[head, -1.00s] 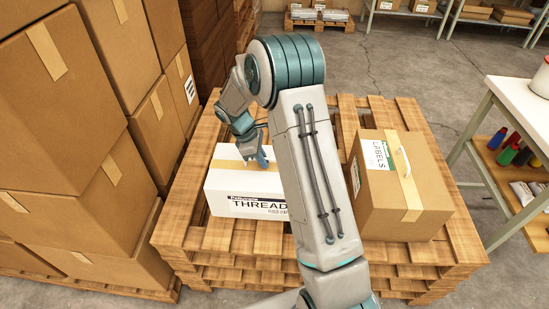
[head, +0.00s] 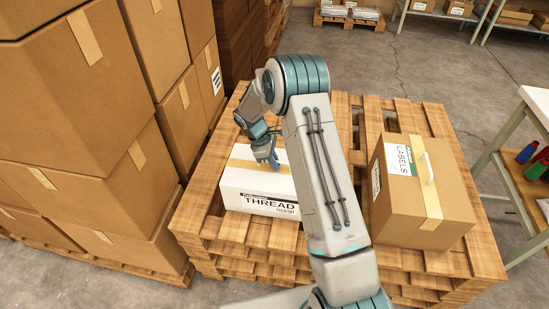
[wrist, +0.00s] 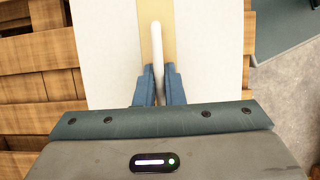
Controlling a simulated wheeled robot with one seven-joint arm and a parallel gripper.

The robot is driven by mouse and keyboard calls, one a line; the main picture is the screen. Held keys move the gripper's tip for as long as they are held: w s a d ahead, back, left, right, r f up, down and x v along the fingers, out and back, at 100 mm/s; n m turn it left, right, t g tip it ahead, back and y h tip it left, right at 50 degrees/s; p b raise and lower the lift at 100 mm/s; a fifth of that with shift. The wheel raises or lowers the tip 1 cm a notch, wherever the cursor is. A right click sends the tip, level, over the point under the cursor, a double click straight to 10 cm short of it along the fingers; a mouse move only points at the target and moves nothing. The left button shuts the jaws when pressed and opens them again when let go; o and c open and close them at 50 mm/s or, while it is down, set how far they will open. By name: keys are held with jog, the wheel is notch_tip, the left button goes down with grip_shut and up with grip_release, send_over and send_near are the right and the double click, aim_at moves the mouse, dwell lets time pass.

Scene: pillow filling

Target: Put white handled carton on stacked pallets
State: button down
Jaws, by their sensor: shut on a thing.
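The white carton (head: 255,190) marked THREAD, with a tan tape strip along its top, rests on the stacked pallets (head: 240,232), left of my arm in the head view. Its white handle (wrist: 156,55) stands up from the tape in the wrist view. My gripper (wrist: 159,88) is shut on this handle, with a blue finger on each side. In the head view my gripper (head: 270,163) is at the carton's top. The carton's right end is partly hidden behind my arm.
A brown carton (head: 422,205) marked LABELS, with its own white handle, sits on the same pallets to the right. Tall stacks of brown boxes (head: 70,130) stand close on the left. A workbench (head: 530,190) stands at the right edge. Bare pallet slats show behind the cartons.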

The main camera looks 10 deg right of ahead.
jog(key=c, duration=1.8)
grip_release()
jog(key=shift+f, duration=0.1)
jog(key=shift+o, duration=1.4)
